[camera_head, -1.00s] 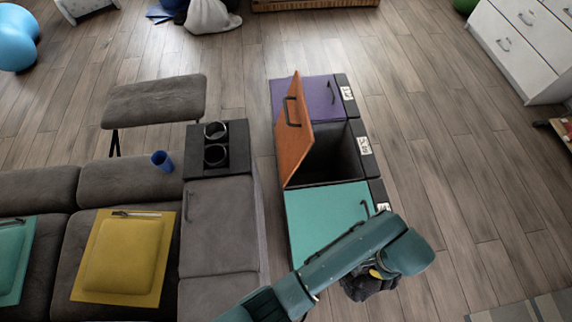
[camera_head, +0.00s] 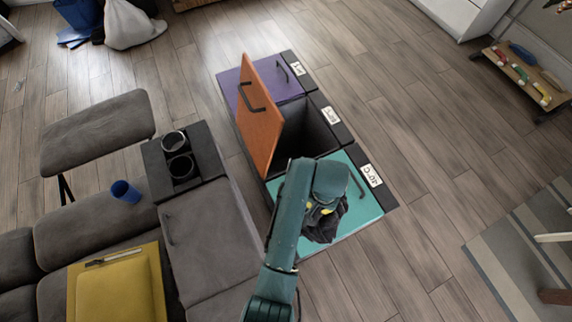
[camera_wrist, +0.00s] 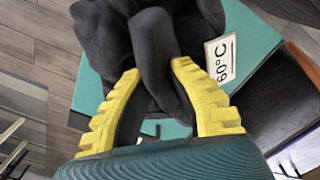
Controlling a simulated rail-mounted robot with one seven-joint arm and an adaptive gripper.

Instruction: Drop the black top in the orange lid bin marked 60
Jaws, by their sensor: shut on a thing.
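My gripper (camera_head: 326,203) is shut on the black top (camera_head: 322,228), which hangs bunched below it over the teal lid. In the wrist view the yellow fingers of my gripper (camera_wrist: 157,72) pinch a fold of the black top (camera_wrist: 155,45). The orange lid (camera_head: 262,112) stands raised. The open bin (camera_head: 308,135) under it has a dark inside and lies just beyond my gripper. A white label (camera_wrist: 221,55) in the wrist view reads 60°C, partly beside the cloth.
The shut teal lid (camera_head: 366,203) is on the near side and the shut purple lid (camera_head: 270,85) on the far side. A grey sofa unit with cup holders (camera_head: 178,152) stands left. Wooden floor (camera_head: 420,130) is free on the right.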

